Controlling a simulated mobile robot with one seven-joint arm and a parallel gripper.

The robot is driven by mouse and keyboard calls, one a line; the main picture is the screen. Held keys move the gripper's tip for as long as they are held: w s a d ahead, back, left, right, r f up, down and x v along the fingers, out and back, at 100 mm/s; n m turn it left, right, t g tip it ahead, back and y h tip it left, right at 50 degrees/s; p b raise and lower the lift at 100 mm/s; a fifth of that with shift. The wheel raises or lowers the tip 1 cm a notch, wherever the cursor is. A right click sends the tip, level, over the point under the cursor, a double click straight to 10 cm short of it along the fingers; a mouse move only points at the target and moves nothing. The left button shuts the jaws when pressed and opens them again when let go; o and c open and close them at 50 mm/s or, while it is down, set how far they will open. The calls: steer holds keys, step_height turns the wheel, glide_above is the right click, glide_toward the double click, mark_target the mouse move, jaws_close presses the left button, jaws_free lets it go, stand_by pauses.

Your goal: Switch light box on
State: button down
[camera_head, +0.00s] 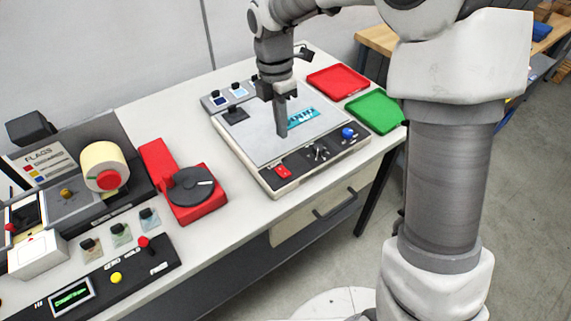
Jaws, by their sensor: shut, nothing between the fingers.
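The light box (247,137) is a pale box with a flat grey top panel, in the middle of the table. Its panel looks plain grey, with no clear glow. A dark control strip (301,159) runs along its front edge. The strip carries a red switch (283,171) at the left, small metal toggles (320,152) in the middle and a blue knob (348,133) at the right. The switch's position is too small to tell. My gripper (281,133) is shut and empty, pointing down over the panel, behind the strip. It partly hides the panel; contact cannot be told.
A teal strip (302,117) lies on the panel right of my gripper. A red tray (338,82) and green tray (376,110) lie to the right. A red device with a dark disc (192,190) stands left. The label rewinder (105,168) stands farther left.

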mark_target(286, 174)
steer(key=f, duration=0.8)
steer(key=s+d+f, duration=0.1)
steer(key=f, duration=0.3)
steer(key=shift+s, duration=0.1)
steer(key=shift+s+f, duration=0.1)
steer(key=shift+f, duration=0.2)
steer(key=shift+a, duration=0.1)
steer(key=shift+w+a+r, duration=0.25)
steer(key=shift+w+a, duration=0.1)
steer(key=shift+w, duration=0.35)
